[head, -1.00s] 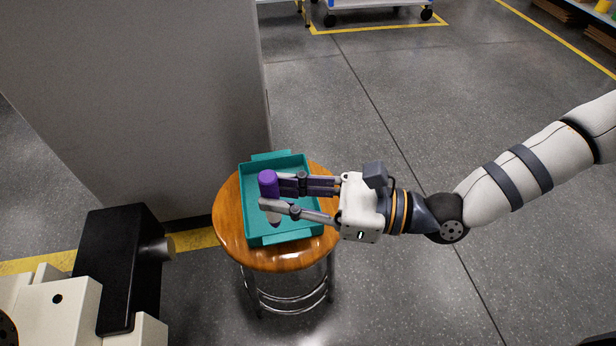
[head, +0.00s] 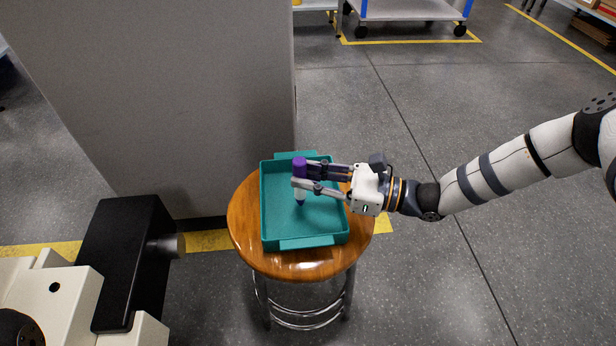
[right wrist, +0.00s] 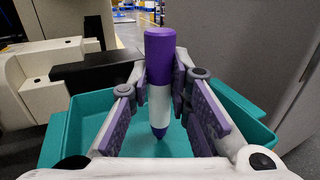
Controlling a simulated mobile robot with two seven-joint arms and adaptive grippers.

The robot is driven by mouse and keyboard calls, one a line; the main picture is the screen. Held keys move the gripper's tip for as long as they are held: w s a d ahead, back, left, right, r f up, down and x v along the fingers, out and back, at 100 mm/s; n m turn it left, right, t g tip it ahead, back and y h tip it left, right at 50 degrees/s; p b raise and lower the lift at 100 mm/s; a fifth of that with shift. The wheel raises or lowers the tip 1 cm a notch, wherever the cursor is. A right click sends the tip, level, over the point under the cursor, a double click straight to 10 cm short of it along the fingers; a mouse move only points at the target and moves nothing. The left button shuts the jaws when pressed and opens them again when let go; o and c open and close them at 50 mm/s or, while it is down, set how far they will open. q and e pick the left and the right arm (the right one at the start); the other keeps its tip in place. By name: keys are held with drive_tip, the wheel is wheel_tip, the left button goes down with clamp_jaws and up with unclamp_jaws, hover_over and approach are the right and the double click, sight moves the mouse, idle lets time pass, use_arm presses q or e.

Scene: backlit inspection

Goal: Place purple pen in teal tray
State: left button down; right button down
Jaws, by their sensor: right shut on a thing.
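The purple pen (head: 299,167) has a purple cap, a white barrel and a purple tip. It stands roughly upright, tip down, over the teal tray (head: 270,242). My right gripper (head: 300,183) is shut on the pen's middle. In the right wrist view the pen (right wrist: 160,45) is between the finger pads of my right gripper (right wrist: 160,95), with its tip over the floor of the teal tray (right wrist: 52,145). I cannot tell whether the tip touches the tray floor. My left gripper is not in view.
The tray rests on a round wooden stool (head: 243,225) with metal legs. A tall grey panel (head: 170,90) stands just behind and to the left. A wheeled cart (head: 410,10) is far back. The floor right of the stool is clear.

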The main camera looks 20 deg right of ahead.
drive_tip(key=shift+f, duration=0.15)
drive_tip(key=c, duration=1.5)
unclamp_jaws()
drive_tip(key=shift+r, duration=0.2)
drive_tip(key=v, duration=1.2)
drive_tip(key=shift+s+p, duration=0.1)
drive_tip(key=shift+p, duration=0.3)
